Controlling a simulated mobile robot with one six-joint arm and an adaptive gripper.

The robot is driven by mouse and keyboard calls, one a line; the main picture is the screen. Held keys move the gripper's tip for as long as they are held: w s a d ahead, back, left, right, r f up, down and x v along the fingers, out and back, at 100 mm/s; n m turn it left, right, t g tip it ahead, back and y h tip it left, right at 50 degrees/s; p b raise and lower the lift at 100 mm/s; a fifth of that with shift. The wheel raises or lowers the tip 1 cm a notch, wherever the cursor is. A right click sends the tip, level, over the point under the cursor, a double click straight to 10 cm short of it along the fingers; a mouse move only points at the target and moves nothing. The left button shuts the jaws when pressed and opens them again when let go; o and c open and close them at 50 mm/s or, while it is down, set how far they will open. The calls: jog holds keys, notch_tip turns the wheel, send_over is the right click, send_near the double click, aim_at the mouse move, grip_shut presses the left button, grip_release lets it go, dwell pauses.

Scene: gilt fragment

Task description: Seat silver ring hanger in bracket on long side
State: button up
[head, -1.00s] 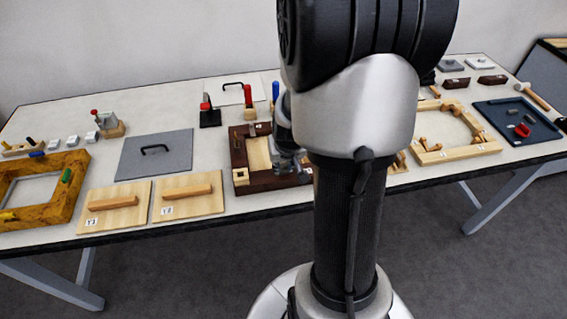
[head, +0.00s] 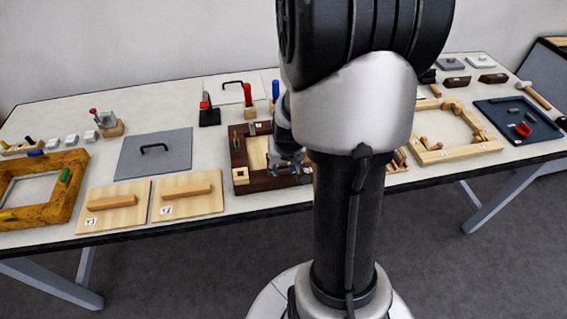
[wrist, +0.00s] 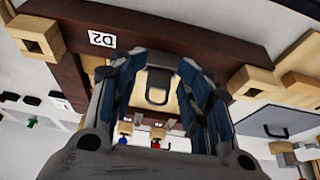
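The dark brown frame (head: 240,160) lies near the table's front edge. Its long side, labelled D2 (wrist: 102,39), crosses the top of the wrist view (wrist: 200,45). My gripper (wrist: 162,66) is over the frame, its blue-padded fingers partly closed. The silver ring hanger (wrist: 158,102) shows between them as a grey U-shaped loop and looks held at the tips. The exact finger contact is hard to see. The bracket on the long side cannot be made out clearly at the fingertips. In the head view, my arm hides part of the frame, and the hanger is not distinct.
Light wooden corner blocks with square holes stand at the left (wrist: 37,36) and right (wrist: 252,82) in the wrist view. A red-handled clamp (head: 248,95) stands behind the frame. Wooden covers (head: 188,195) lie to its left, a pale wooden frame (head: 465,153) to its right.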

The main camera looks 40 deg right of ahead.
jog(key=p+v, duration=0.5)
jog(key=v, duration=0.8)
jog(key=shift+w+p, duration=0.25)
jog(key=shift+p, duration=0.1)
jog(key=shift+r, duration=0.15)
jog(key=w+a+r+n+t+y, duration=0.1)
jog(key=a+r+n+t+y, duration=0.15)
jog(key=a+r, duration=1.15)
jog(key=s+a+n+g, duration=0.1)
jog(key=s+a+n, duration=0.1)
jog(key=s, duration=0.3)
jog(key=s+a+f+n, duration=0.1)
jog(key=s+a+n, duration=0.1)
jog(key=s+a, duration=0.2)
jog(key=shift+s+a+g, duration=0.35)
jog(key=shift+s, duration=0.8)
